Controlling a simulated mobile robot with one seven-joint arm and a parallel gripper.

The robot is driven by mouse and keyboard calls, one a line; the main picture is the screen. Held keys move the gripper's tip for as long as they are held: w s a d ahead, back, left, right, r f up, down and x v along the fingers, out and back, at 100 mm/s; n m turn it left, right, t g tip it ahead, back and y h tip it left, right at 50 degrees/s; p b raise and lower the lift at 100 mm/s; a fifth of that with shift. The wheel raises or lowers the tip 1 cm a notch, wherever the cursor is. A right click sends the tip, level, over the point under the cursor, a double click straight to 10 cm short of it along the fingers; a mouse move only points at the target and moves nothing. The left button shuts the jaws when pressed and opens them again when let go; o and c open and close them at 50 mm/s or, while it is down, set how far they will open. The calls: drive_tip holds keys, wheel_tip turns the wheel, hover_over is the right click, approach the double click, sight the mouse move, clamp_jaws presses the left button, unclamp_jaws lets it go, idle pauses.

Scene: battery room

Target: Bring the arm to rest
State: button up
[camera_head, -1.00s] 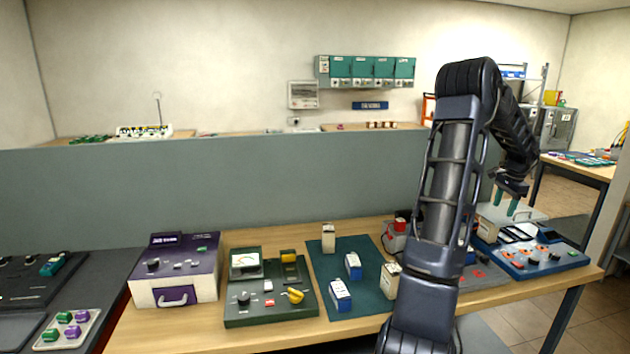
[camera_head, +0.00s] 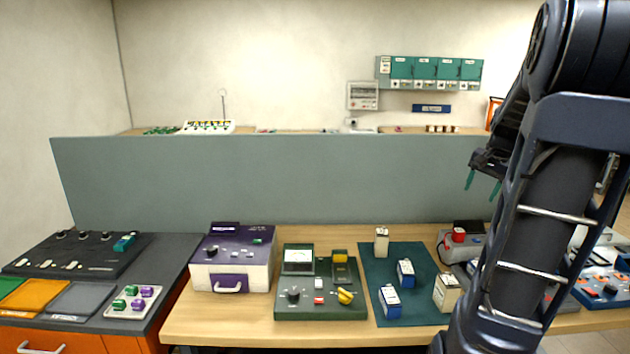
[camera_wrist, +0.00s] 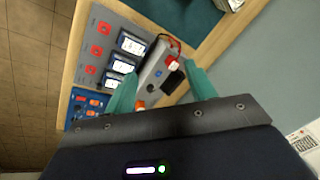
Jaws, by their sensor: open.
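My gripper (camera_head: 483,180) hangs in the air in the head view, in front of the grey partition and above the right part of the wooden bench (camera_head: 235,322). Its two green fingers are apart with nothing between them. In the wrist view the fingers of my gripper (camera_wrist: 163,92) also stand apart and empty, over the bench with a grey device (camera_wrist: 152,72) below. My dark arm rises at the right of the head view and hides part of the bench behind it.
A purple-and-white box (camera_head: 233,258), a green panel (camera_head: 318,308) with a yellow knob, and a dark green mat (camera_head: 415,318) with several small blocks stand on the bench. A grey partition (camera_head: 290,180) rises behind. A dark counter (camera_head: 165,262) is at left.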

drive_tip(key=s+a+f+n+t, duration=0.1)
drive_tip(key=s+a+n, duration=0.7)
drive_tip(key=s+a, duration=0.9)
drive_tip(key=a+f, duration=0.1)
drive_tip(key=a, duration=0.2)
drive_tip(key=shift+a+f+n+t+h, duration=0.2)
drive_tip(key=shift+f+n+t+h, duration=0.1)
drive_tip(key=shift+n, duration=0.1)
idle(1.3)
